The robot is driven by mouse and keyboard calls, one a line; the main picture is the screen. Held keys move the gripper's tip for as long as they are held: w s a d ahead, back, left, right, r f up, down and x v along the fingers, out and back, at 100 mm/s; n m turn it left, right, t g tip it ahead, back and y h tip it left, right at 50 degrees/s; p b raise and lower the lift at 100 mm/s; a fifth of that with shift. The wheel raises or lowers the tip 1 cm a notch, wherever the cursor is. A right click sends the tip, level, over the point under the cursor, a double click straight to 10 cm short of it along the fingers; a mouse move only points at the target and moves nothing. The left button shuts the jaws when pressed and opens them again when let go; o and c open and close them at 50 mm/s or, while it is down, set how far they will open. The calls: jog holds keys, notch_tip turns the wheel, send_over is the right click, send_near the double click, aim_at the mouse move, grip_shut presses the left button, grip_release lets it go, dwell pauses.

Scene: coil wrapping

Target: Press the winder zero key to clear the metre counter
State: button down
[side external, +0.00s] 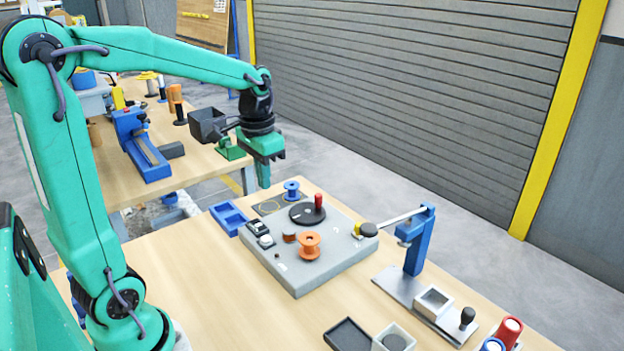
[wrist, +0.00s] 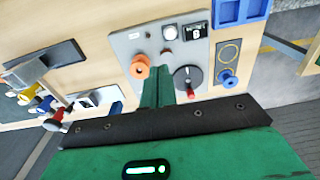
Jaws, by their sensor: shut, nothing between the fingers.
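The grey winder (side external: 318,262) lies on the wooden table. A pale round key, likely the zero key, sits on a small dark base near its left edge (side external: 265,241); it also shows in the wrist view (wrist: 169,33). Beside it is the black metre counter (side external: 258,227), whose light display (wrist: 192,31) I cannot read. My gripper (side external: 264,186) is shut and empty, pointing down above and behind the winder, apart from the key. In the wrist view its green fingers (wrist: 157,88) are together, between the orange spool and the crank disc, with the key beyond them.
The winder carries an orange spool (side external: 309,244) and a black crank disc (side external: 304,213) with an upright red handle (side external: 319,201). A blue tray (side external: 228,216) and blue spool (side external: 292,190) lie beside it. A blue post (side external: 415,240) with an arm stands right. The front-left table is clear.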

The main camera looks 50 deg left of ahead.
aim_at(266, 238)
jog(key=shift+w+a+f+g, duration=0.25)
jog(key=shift+w+a+f, duration=0.25)
jog(key=shift+a, duration=0.2)
jog(key=shift+w+a+f+g, duration=0.25)
jog(key=shift+w+a+f, duration=0.2)
jog(key=shift+a, duration=0.25)
jog(key=shift+f, duration=0.1)
jog(key=f, duration=1.4)
jog(key=shift+s, duration=0.4)
jog(key=shift+s+f, duration=0.1)
jog(key=shift+f, duration=0.95)
jog(key=shift+r, duration=0.1)
notch_tip(266, 238, up, 15)
jog(key=w, duration=0.1)
